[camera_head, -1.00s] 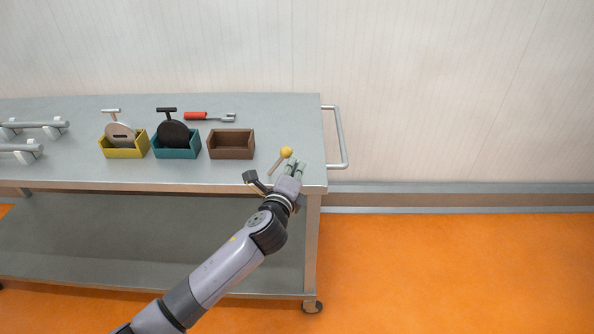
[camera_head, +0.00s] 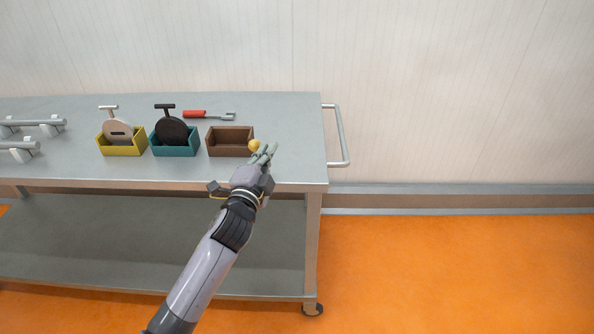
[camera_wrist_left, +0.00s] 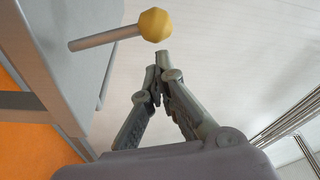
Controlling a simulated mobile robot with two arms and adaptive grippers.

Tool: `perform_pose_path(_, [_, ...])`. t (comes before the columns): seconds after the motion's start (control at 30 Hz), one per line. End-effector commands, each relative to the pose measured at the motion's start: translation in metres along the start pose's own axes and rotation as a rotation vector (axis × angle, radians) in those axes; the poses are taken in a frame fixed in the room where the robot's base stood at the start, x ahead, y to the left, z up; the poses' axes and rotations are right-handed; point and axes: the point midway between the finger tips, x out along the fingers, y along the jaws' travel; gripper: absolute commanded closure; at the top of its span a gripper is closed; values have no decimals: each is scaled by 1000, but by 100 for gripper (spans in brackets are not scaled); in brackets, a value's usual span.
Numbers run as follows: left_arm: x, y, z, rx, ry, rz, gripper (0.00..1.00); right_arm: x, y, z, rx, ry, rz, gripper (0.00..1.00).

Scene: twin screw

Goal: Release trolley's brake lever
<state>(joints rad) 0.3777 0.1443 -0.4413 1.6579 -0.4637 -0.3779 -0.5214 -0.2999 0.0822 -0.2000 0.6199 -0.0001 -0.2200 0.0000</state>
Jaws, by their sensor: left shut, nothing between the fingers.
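In the left wrist view, the knob (camera_wrist_left: 155,25) tops a grey rod rising from the trolley. My left gripper (camera_head: 266,153) is beside the knob, on its right in the head view. In the left wrist view, its fingers (camera_wrist_left: 158,68) are shut and empty, with the knob close to the tips. I cannot tell whether they touch. My right gripper is not in view.
A brown box (camera_head: 229,153), a teal box (camera_head: 174,152) and a yellow box (camera_head: 122,151) stand in a row; the latter two hold round discs with handles. A red-handled tool (camera_head: 208,114) lies behind. A rail handle (camera_head: 340,135) juts from the right end.

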Motion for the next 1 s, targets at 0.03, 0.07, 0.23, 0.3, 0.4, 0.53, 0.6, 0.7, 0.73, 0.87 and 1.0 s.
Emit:
perform_pose_path(0.03, [-1,1,4,-43,-1,-9,100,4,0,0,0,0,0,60])
perform_pose_path(0.07, [-2,0,6,-68,0,-15,100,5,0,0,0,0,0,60])
perform_pose_path(0.23, [-4,-3,16,-188,0,-44,100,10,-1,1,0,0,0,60])
perform_pose_path(0.3, [-5,-4,20,-228,-1,-54,100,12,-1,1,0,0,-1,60])
perform_pose_path(0.4, [-6,-5,24,-276,0,-65,100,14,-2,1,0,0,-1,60])
perform_pose_path(0.53, [-7,-7,28,-320,1,-76,100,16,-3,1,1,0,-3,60])
perform_pose_path(0.6, [-7,-7,29,-337,1,-81,100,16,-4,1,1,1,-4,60])
perform_pose_path(0.7, [-8,-8,31,-350,1,-84,100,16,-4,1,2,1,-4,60])
perform_pose_path(0.73, [-8,-8,31,-353,1,-85,100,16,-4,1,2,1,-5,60])
perform_pose_path(0.87, [-8,-8,32,-359,0,-86,100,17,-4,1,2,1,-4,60])
perform_pose_path(1.0, [-8,-8,32,-359,0,-86,100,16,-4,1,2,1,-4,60])
